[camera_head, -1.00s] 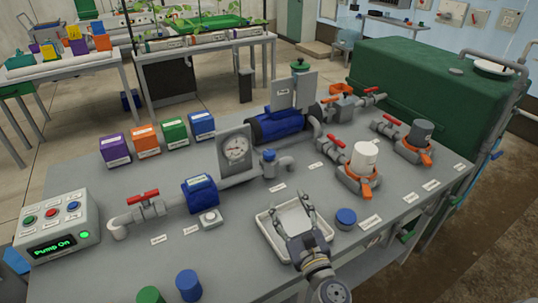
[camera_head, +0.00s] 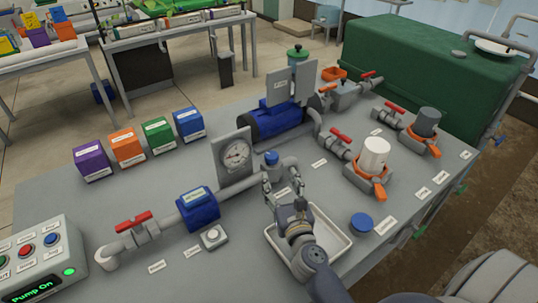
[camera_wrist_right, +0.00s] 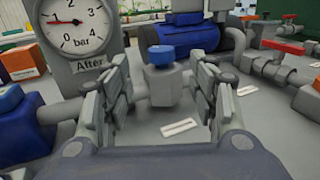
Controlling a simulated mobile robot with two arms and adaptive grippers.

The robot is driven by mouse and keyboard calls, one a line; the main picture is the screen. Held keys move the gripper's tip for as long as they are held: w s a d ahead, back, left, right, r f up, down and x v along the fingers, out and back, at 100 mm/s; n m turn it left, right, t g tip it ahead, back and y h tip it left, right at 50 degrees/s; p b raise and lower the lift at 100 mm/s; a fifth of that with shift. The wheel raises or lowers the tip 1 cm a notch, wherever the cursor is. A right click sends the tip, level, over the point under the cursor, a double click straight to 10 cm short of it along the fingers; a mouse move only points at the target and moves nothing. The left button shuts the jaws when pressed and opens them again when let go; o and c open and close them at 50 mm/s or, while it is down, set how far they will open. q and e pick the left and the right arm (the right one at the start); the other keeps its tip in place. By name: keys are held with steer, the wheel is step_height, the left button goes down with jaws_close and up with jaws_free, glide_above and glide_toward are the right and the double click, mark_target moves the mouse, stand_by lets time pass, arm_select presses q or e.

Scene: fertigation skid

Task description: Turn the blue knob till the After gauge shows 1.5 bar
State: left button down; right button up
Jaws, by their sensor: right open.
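The blue knob (camera_head: 271,158) sits on top of a grey regulator on the pipe and also shows in the wrist view (camera_wrist_right: 161,54). The After gauge (camera_head: 236,155) stands upright to its left. In the wrist view the gauge (camera_wrist_right: 77,22) has its needle pointing left, nearly level; the exact reading is hard to tell. My right gripper (camera_head: 284,190) is open and empty, just in front of the regulator. In the wrist view its fingers (camera_wrist_right: 163,90) stand left and right of the regulator, with the knob beyond them, apparently untouched. My left gripper is out of view.
A white tray (camera_head: 341,236) lies under my right arm, with a blue disc (camera_head: 361,224) beside it. A blue meter (camera_head: 199,206) and red-handled valve (camera_head: 133,222) are left. A white filter (camera_head: 374,156) stands right. Coloured boxes (camera_head: 127,148) stand behind.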

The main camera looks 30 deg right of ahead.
mark_target(273, 160)
steer(key=x, duration=0.8)
steer(key=shift+w+d+r+p, duration=0.1)
steer(key=shift+w+p, duration=0.2)
steer(key=shift+w, duration=0.05)
steer(key=shift+w+d, duration=0.1)
steer(key=shift+w, duration=0.2)
steer(key=shift+c, duration=0.6)
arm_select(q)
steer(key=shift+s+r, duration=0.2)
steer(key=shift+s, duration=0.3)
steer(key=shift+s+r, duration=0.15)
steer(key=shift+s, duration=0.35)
arm_select(e)
steer(key=c, duration=0.9)
